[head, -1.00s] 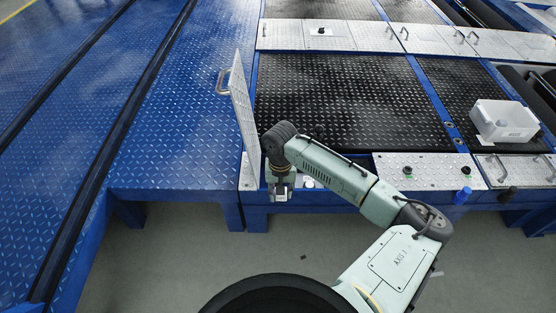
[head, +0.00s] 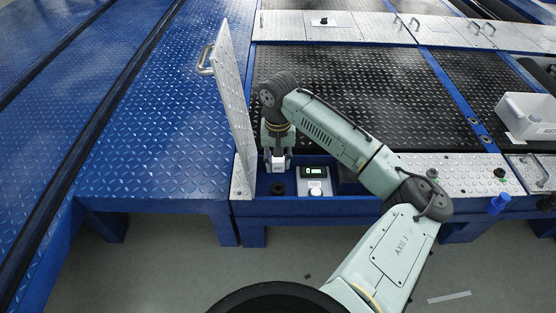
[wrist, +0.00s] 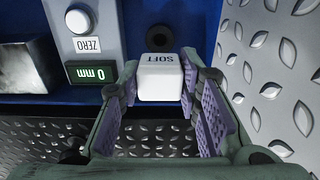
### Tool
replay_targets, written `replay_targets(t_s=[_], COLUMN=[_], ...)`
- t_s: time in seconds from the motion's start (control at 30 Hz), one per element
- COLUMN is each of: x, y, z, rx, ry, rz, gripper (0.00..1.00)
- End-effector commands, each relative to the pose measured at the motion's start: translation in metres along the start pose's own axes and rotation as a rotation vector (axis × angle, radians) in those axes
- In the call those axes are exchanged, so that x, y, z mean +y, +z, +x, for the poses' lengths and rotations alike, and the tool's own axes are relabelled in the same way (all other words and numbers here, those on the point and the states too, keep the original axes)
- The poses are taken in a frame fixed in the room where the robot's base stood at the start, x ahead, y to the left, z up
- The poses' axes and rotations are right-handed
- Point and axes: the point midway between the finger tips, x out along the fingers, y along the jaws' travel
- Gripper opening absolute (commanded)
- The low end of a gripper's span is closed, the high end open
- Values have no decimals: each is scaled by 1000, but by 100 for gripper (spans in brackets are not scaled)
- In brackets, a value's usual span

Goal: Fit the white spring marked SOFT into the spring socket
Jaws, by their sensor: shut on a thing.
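The white spring block marked SOFT (wrist: 160,80) is between the fingers of my gripper (wrist: 160,95); its lettering is upside down in the wrist view. My gripper (head: 278,164) is shut on it, above the recess beside the raised cover plate. A dark round fitting (head: 277,188), likely the spring socket, is in front of the gripper in the head view.
The raised metal cover plate (head: 233,115) stands close on the gripper's left. A gauge (head: 314,178) reading 0 mm, with a ZERO button (wrist: 77,20), is beside the fitting.

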Motion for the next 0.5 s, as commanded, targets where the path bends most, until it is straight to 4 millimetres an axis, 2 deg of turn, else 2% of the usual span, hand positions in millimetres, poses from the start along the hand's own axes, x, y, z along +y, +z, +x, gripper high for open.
replay_targets(t_s=[0.17, 0.5], x=[-1, 0], y=[2, 2], z=[-3, 35], rx=[-2, -2], ry=[-2, -1], rz=[-1, 0], gripper=[0, 0])
